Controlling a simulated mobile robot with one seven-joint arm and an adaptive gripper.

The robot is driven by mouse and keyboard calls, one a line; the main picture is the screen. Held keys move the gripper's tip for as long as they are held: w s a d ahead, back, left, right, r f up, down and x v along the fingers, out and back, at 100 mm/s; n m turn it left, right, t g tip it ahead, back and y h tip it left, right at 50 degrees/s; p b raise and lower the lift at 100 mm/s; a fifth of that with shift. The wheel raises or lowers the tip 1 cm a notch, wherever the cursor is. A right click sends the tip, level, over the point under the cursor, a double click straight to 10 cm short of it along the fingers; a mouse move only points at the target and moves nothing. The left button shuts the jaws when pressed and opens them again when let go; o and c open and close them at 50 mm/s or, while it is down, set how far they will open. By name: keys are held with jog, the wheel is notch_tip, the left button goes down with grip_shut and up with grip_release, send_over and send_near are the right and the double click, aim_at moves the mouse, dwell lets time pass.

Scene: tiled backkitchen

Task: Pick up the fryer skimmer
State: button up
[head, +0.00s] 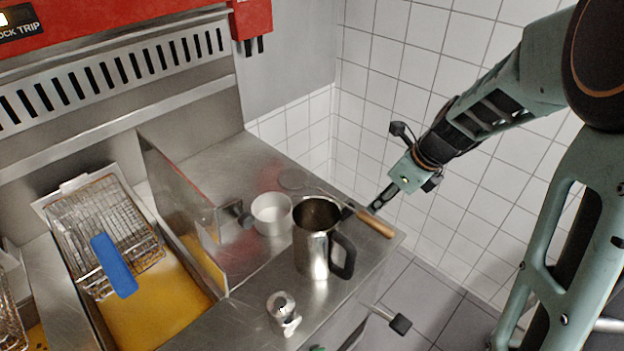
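The fryer skimmer (375,223) lies on the steel counter near its right edge. Its wooden handle end points toward the lower right, and its thin shaft runs back to a round mesh head at the upper left. My gripper (380,202) is just above and right of the handle in the picture, pointing down and left. It looks apart from the handle, with nothing visible in it. Its fingers are seen small and edge-on, so their opening does not show.
A steel pitcher (314,250) with a black handle stands close beside the skimmer. A white bowl (272,214) and a small metal-and-white item (283,309) are also on the counter. A fryer basket (105,235) hangs over yellow oil at left. A tiled wall (470,200) is behind my arm.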

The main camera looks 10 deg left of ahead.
aim_at(367, 216)
jog(key=shift+g, duration=0.3)
jog(key=x, duration=0.3)
jog(key=s+x, duration=0.1)
jog(key=x, duration=0.1)
jog(key=shift+a+f, duration=0.1)
jog(key=shift+a, duration=0.25)
jog(key=shift+w+d+x, duration=0.1)
jog(key=shift+x, duration=0.9)
jog(key=shift+w+d+x, duration=0.1)
jog(key=shift+x, duration=0.9)
jog(key=shift+w+d+x, duration=0.1)
jog(key=shift+w+x, duration=0.05)
jog(key=shift+x, duration=0.8)
grip_shut()
